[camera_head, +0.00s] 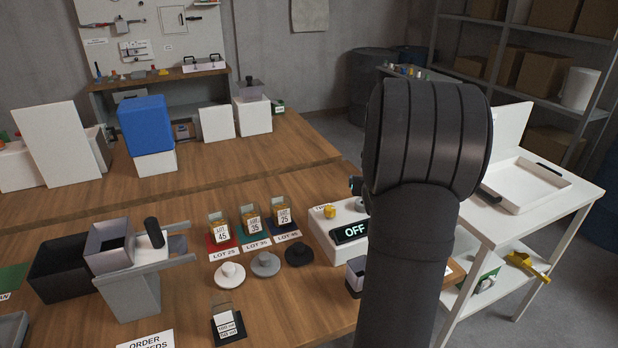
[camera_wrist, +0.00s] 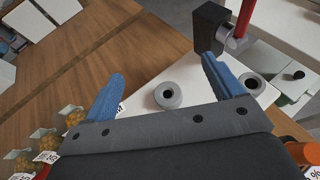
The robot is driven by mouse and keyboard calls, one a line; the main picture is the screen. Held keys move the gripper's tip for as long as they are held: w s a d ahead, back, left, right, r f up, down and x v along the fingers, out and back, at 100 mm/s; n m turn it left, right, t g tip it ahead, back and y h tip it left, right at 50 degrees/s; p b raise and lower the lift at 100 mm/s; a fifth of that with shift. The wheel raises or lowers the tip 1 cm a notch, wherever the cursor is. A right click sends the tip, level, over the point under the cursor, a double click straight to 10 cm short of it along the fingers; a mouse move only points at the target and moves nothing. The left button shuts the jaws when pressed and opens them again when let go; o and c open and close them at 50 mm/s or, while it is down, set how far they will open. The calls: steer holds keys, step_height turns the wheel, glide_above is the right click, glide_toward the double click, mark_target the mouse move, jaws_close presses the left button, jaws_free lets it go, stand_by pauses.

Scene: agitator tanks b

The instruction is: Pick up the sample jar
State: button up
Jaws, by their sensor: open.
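I cannot tell which is the sample jar. Jars also show in the wrist view, at the lower left (camera_wrist: 72,114), outside the left fingertip. My gripper (camera_wrist: 163,86) is open, its blue fingertips wide apart, with no jar between them. A grey round piece with a dark centre (camera_wrist: 168,95) appears between the fingertips, below them. In the head view my arm hides the gripper.
In the head view, white, grey and black knobbed discs (camera_head: 265,265) sit before the jars. A white box with an OFF display (camera_head: 340,230) stands to their right. A grey bin (camera_head: 128,290) is at left. A white side table (camera_head: 545,212) stands right. An orange object (camera_wrist: 303,152) shows in the wrist view.

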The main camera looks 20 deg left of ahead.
steer(key=w+a+f+m+g, duration=0.1)
steer(key=w+a+m+g, duration=0.25)
steer(key=a, duration=0.45)
step_height(320, 180, up, 4)
steer(key=r+m+g+h, duration=0.1)
steer(key=m+g+h, duration=0.3)
steer(key=m+g, duration=0.5)
glide_above(250, 213)
steer(key=s+d, duration=0.1)
steer(key=s, duration=0.1)
steer(key=shift+n+g, duration=0.25)
steer(key=shift+n, duration=0.2)
steer(key=shift+s+d+f, duration=0.1)
steer(key=shift+d+f, duration=0.05)
steer(key=shift+f, duration=2.8)
steer(key=shift+s+d+f, duration=0.1)
steer(key=shift+d+f, duration=0.05)
steer(key=shift+f, duration=2.8)
steer(key=shift+d+f, duration=0.15)
steer(key=shift+f, duration=2.8)
steer(key=c, duration=1.5)
steer(key=shift+r, duration=0.2)
